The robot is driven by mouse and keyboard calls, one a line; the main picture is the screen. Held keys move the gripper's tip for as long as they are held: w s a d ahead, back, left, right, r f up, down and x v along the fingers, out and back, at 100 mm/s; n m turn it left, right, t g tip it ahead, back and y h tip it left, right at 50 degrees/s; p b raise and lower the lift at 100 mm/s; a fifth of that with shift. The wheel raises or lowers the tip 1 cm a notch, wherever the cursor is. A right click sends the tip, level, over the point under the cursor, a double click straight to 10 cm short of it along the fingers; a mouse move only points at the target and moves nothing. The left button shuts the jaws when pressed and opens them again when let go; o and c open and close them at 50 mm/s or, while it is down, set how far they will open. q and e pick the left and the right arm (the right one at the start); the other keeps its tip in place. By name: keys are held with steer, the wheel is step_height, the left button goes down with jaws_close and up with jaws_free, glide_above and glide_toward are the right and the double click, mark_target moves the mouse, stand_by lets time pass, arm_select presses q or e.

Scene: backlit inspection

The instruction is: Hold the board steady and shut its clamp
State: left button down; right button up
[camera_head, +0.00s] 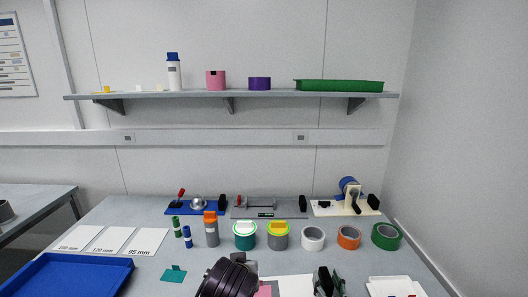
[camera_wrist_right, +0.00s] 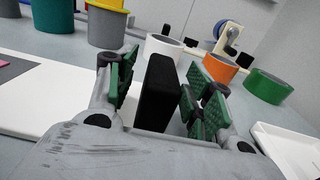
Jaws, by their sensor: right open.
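A white board (camera_head: 292,281) lies at the front middle of the table, mostly below the picture's edge; it also shows in the right wrist view (camera_wrist_right: 35,112). An upright black block (camera_wrist_right: 158,88) is at its right end. My right gripper (camera_head: 328,280) is around the block, one green-padded finger on each side, with gaps between pads and block. It is open. A dark part of my left arm (camera_head: 226,279) hides the area left of the board; whether its gripper is open cannot be told. No clamp on this board can be made out.
Boards with fittings, blue (camera_head: 182,210), grey (camera_head: 284,215) and cream (camera_head: 330,212), stand along the back. Before them are a white roll (camera_head: 312,244), an orange roll (camera_head: 349,243) and a green roll (camera_head: 386,242). A white tray (camera_head: 405,281) is right of my right gripper.

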steer(key=shift+s+d, duration=0.2)
steer(key=shift+s, duration=2.3)
steer(key=shift+s+d, duration=0.15)
steer(key=shift+s, duration=2.35)
steer(key=shift+s, duration=0.1)
